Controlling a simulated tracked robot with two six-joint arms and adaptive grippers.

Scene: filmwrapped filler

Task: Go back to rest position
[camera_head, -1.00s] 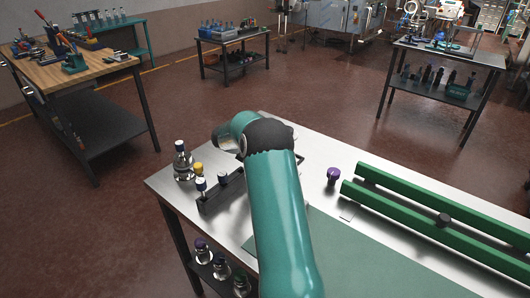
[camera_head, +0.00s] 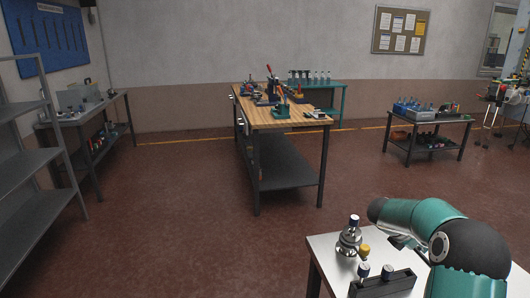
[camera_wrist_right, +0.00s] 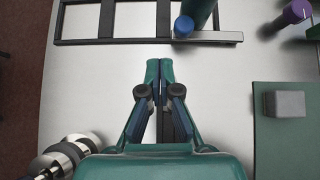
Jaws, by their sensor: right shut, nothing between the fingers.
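My right gripper (camera_wrist_right: 160,70) shows in the right wrist view with its two fingertips together and nothing between them, above the bare light tabletop (camera_wrist_right: 90,85). A dark rack (camera_wrist_right: 82,40) lies just beyond the fingertips, with a blue-capped item (camera_wrist_right: 183,26) at it. In the head view my right arm comes in at the lower right, over the metal bench (camera_head: 325,250), and its fingers are mostly hidden behind the arm. My left gripper is not in view.
Near my arm stand a dark-capped bottle (camera_head: 349,238), a yellow-capped item (camera_head: 364,249) and the rack (camera_head: 385,286). A grey block (camera_wrist_right: 284,103) lies on a green mat (camera_wrist_right: 268,150). A wooden-topped workbench (camera_head: 270,115) and grey shelving (camera_head: 30,150) stand across open floor.

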